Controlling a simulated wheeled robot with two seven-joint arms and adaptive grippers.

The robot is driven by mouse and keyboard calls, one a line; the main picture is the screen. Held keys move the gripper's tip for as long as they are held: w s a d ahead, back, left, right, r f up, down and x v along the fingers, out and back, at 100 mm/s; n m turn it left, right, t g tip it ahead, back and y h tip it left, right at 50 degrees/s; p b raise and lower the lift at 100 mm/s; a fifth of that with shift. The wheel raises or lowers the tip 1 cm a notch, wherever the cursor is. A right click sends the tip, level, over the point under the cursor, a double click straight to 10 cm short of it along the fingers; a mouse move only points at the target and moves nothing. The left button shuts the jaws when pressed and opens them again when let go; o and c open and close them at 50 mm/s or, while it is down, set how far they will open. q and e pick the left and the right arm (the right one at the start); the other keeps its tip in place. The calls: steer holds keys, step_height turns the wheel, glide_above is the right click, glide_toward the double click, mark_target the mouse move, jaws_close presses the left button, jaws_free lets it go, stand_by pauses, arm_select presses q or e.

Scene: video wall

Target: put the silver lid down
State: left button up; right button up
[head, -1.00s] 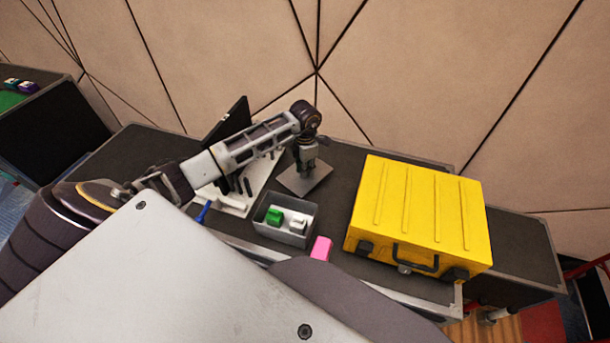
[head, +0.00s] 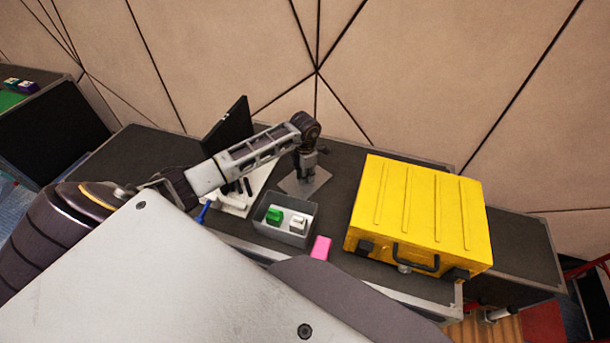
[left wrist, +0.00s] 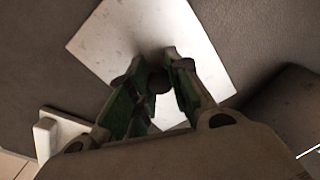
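The silver lid (head: 308,188) is a flat square plate behind the grey box. It also shows in the left wrist view (left wrist: 205,60), below the fingers. My left gripper (head: 305,170) points down over the lid's middle. In the left wrist view its fingers (left wrist: 158,72) are on either side of a small dark knob (left wrist: 158,84) on the lid and look shut on it. The lid looks flat and at or very close to the dark table top (head: 345,160); I cannot tell whether it touches. My right gripper is out of view.
An open grey box (head: 283,234) holds a green block (head: 274,216) and a white block (head: 298,222). A pink block (head: 321,248) lies beside it. A yellow case (head: 420,215) stands to the right. A white stand with a dark screen (head: 229,124) is left.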

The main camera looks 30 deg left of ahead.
arm_select(q)
steer(key=o, duration=0.4)
steer(key=shift+o, duration=0.2)
steer(key=shift+r, duration=0.15)
step_height(320, 180, up, 12)
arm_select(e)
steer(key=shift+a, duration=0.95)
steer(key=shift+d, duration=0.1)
